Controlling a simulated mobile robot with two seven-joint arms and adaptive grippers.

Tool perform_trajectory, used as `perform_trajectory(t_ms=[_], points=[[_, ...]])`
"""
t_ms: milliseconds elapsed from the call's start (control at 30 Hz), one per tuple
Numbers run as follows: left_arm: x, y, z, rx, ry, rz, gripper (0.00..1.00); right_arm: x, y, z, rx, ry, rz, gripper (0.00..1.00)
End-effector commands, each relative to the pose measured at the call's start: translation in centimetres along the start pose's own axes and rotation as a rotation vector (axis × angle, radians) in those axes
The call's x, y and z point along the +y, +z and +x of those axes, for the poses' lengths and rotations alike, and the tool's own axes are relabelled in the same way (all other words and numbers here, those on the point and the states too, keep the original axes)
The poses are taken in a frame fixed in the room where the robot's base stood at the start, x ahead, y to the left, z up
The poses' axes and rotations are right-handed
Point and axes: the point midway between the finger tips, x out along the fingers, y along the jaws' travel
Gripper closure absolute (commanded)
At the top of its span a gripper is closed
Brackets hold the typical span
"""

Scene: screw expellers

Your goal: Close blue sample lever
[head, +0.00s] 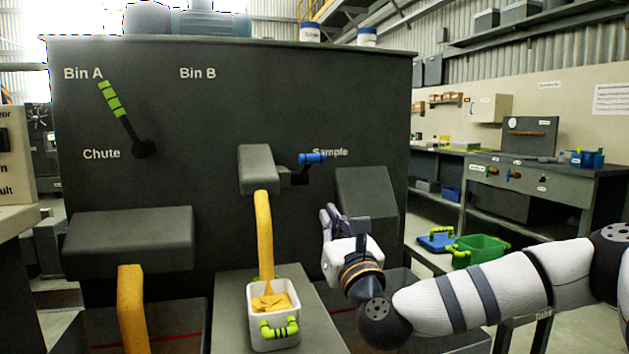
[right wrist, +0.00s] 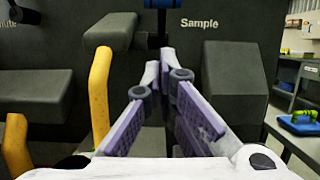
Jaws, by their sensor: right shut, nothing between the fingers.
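The blue sample lever (head: 313,158) sticks out sideways from the dark machine panel, left of the "Sample" label. In the right wrist view the blue lever (right wrist: 157,4) shows at the top edge, partly cut off. The sample spout (head: 257,169) is just left of it, and a yellow stream (head: 264,232) falls from it into a white bin (head: 275,343). My right gripper (head: 328,212) is below and slightly right of the lever, apart from it. Its purple-padded fingers (right wrist: 160,72) are shut and empty. My left gripper is not in view.
A grey hood (head: 366,193) juts from the panel behind my right gripper. A green-handled chute lever (head: 112,98) is at upper left. A second yellow stream (head: 131,310) falls from the left hood (head: 128,238). A green crate (head: 480,250) is at right.

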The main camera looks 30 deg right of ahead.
Motion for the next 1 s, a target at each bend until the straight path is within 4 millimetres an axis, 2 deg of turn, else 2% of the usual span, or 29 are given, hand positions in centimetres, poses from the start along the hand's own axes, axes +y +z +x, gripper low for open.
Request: perform_trajectory(t_ms=[367, 500, 700, 1000], points=[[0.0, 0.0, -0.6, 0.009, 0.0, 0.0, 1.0, 0.0, 0.1, 8.2, -0.001, -0.001, -0.003, 1.0], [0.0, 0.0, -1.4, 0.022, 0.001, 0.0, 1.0, 0.0, 2.0, 10.1, -0.005, 0.0, 0.0, 1.0], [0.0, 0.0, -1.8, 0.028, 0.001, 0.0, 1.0, 0.0, 2.9, 11.2, 0.0, 0.0, -0.001, 1.0], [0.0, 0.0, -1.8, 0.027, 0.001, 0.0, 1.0, 0.0, 2.8, 11.2, 0.002, 0.001, -0.001, 1.0]])
